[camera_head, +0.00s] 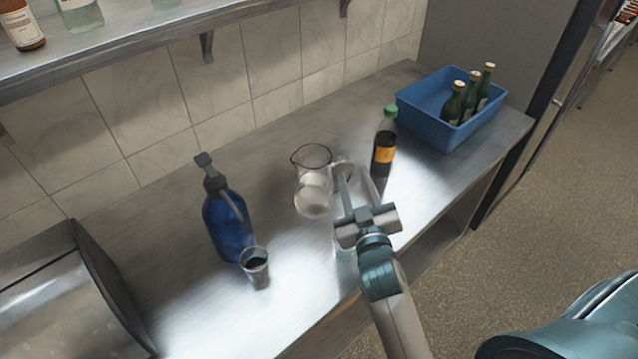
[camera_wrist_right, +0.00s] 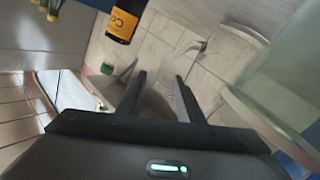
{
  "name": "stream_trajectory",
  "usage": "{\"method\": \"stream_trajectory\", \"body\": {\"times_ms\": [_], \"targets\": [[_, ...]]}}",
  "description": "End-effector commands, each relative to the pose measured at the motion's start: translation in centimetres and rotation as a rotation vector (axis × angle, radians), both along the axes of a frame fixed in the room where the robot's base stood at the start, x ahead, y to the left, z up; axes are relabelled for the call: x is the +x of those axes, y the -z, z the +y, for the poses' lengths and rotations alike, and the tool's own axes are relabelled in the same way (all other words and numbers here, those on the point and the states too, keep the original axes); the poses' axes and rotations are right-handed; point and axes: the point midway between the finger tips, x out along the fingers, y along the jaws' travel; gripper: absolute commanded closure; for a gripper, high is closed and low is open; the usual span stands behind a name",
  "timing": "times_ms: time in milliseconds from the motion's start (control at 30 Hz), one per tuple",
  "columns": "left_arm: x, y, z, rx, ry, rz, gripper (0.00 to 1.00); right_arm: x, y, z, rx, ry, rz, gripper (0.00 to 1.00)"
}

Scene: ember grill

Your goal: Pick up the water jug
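The water jug (camera_head: 312,182) is a clear glass vessel with a dark rim, standing on the metal counter left of my right gripper. Its handle side faces the gripper. My right gripper (camera_head: 355,172) is open, its two fingers apart and reaching beside the jug's handle. I cannot tell whether the handle lies between the fingers. In the wrist view the fingertips (camera_wrist_right: 159,77) are clearly apart, and a large clear curved surface, perhaps the jug, fills the right side. My left gripper is not in view.
A dark bottle with an orange label (camera_head: 384,150) stands close right of the gripper. A blue bin (camera_head: 415,110) with green bottles is at the back right. A blue dispenser (camera_head: 226,222) and a small cup (camera_head: 256,268) stand to the left. The metal counter (camera_head: 190,300) is clear in front.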

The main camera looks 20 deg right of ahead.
Motion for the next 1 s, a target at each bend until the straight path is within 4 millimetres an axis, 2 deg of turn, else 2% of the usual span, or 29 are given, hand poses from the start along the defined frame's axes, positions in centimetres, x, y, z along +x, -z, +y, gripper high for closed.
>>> {"method": "stream_trajectory", "body": {"times_ms": [167, 367, 533, 1000], "targets": [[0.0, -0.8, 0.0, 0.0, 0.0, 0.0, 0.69, 0.9, -0.3, -0.2, -0.001, 0.0, -0.001, 0.66], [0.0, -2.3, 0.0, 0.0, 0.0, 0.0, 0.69, 3.1, -0.5, -0.6, -0.001, 0.0, 0.0, 0.66], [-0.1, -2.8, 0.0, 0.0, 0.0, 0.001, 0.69, 4.8, -0.2, -1.0, 0.0, -0.001, 0.0, 0.66], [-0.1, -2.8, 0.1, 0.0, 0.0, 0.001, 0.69, 5.0, -0.1, -1.1, 0.0, 0.0, 0.0, 0.66]]}}
